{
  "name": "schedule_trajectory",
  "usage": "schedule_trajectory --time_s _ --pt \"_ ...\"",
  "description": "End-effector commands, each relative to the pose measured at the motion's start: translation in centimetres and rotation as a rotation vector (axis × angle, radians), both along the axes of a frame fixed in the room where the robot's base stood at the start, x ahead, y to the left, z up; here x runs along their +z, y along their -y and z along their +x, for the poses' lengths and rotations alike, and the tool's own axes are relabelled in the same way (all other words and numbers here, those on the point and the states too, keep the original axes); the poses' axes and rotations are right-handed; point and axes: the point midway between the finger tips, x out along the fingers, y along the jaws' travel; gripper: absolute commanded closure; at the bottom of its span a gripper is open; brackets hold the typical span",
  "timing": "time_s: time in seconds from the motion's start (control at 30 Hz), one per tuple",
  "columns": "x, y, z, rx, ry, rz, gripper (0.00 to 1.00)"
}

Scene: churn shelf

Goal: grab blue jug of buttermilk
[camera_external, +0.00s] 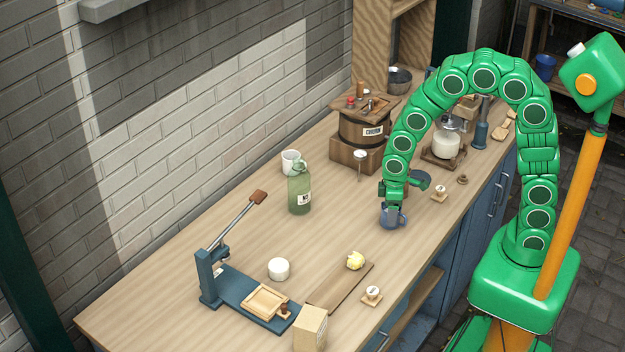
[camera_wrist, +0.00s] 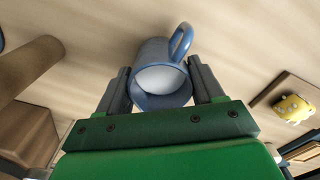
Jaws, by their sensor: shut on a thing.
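The blue jug of buttermilk (camera_external: 393,217) is at the right front part of the wooden counter. In the wrist view the jug (camera_wrist: 155,53) shows its blue handle and white liquid inside. My gripper (camera_wrist: 163,80) is shut on the jug, with one dark finger on each side of its body. In the external view my gripper (camera_external: 392,196) points down over the jug and hides part of it. I cannot tell whether the jug's base touches the counter.
A green bottle (camera_external: 299,190) and a white cup (camera_external: 291,162) stand to the left. A wooden churn (camera_external: 363,125) is behind. A board (camera_external: 335,290) with yellow butter (camera_external: 355,260) and a blue press (camera_external: 245,295) are in front. The counter between bottle and jug is clear.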

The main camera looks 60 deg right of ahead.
Motion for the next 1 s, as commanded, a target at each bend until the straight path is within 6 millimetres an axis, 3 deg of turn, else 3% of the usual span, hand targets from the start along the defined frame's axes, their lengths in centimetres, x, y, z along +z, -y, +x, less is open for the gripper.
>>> schedule_trajectory --time_s 0.27,0.6,1.0 --pt "0.7 0.0 0.0 0.0 0.001 0.001 0.73" --pt "3.2 0.0 0.0 0.0 0.003 0.002 0.73" --pt "5.6 0.5 -1.9 0.0 0.005 0.002 0.73"
